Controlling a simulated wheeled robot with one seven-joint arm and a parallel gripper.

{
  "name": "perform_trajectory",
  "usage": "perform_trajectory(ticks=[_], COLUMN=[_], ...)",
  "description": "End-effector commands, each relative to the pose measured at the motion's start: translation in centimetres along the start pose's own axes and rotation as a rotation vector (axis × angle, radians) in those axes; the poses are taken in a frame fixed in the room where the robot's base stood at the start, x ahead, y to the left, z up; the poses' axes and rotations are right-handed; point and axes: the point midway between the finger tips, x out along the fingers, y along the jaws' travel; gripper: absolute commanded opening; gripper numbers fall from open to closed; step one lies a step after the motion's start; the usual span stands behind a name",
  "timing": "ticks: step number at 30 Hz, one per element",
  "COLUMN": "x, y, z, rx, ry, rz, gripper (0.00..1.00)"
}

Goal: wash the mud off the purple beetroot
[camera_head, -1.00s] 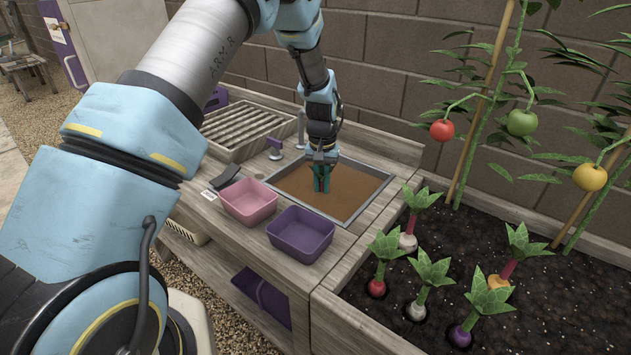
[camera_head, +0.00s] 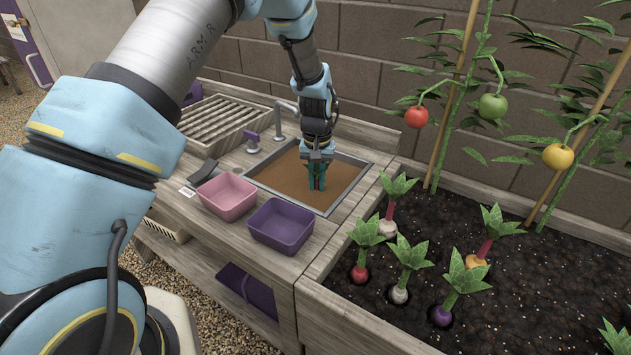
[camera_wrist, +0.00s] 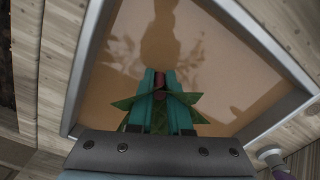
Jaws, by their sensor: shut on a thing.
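My gripper (camera_head: 317,184) points down into the sink basin (camera_head: 350,199) of brown water. It is shut on the red stem (camera_wrist: 159,80) of a leafy root plant. Green leaves (camera_wrist: 127,103) stick out around the fingers in the wrist view. The root below the stem is hidden, seemingly under the cloudy water, so I cannot see its colour or any mud on it. A purple root (camera_head: 443,315) with green leaves also stands in the soil at the front of the raised bed.
A pink tub (camera_head: 228,208) and a purple tub (camera_head: 281,236) stand on the wooden counter in front of the basin. A tap (camera_head: 279,118) rises at its back left beside a slatted rack (camera_head: 222,120). Several root plants and tomato vines grow in the bed (camera_head: 560,290) at right.

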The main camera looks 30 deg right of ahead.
Motion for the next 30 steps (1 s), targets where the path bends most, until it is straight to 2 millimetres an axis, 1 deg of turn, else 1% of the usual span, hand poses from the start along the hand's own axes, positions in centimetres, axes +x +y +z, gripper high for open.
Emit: perform_trajectory(ticks=[5, 30], x=[0.0, 0.0], y=[-0.5, -6.3], z=[-0.3, -3.0], rx=[-0.001, -0.001], ry=[0.001, 0.001], rz=[0.000, 0.000], gripper=[0.00, 0.00])
